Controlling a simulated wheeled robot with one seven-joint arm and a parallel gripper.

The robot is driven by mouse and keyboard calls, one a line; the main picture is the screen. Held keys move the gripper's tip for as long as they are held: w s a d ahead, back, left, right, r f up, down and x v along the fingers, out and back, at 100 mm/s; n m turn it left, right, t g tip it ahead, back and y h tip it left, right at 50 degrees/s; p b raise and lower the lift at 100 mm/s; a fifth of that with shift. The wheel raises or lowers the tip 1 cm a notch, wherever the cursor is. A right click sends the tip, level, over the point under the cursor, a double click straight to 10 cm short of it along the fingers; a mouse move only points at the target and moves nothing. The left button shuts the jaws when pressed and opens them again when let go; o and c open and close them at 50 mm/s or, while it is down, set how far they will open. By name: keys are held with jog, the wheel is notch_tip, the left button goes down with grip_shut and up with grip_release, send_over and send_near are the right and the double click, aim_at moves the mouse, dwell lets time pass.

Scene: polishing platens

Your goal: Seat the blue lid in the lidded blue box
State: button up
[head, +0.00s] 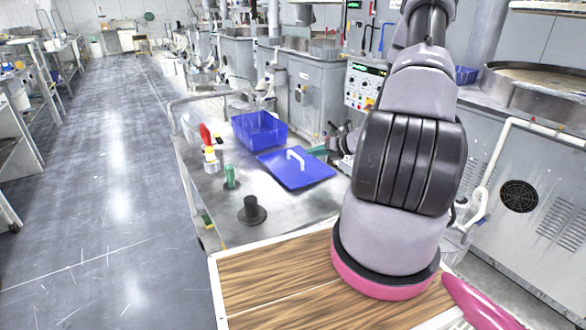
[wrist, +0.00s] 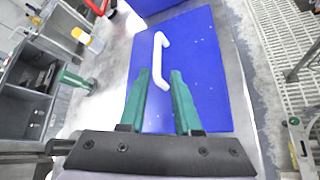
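The flat blue lid (head: 314,172) lies on the metal table, close in front of the open blue box (head: 260,133). Its white arched handle (head: 296,157) stands up from its top. In the wrist view the lid (wrist: 205,65) fills the middle, with the handle (wrist: 160,58) running away from me and a side of the box (wrist: 148,5) at the top edge. My gripper (wrist: 160,74) is open, its two green fingers apart, with the handle's near end around the gap between the tips. In the head view its fingers (head: 317,150) show at the lid's right; my arm hides part of it.
A wood-topped surface (head: 270,290) is in front. A control panel (head: 363,86) stands behind.

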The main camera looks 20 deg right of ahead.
aim_at(295, 154)
jog(key=x, duration=1)
jog(key=shift+w+a+r, duration=0.1)
jog(key=shift+a+r, duration=0.1)
jog(key=shift+r, duration=0.05)
grip_shut()
dwell(1.0)
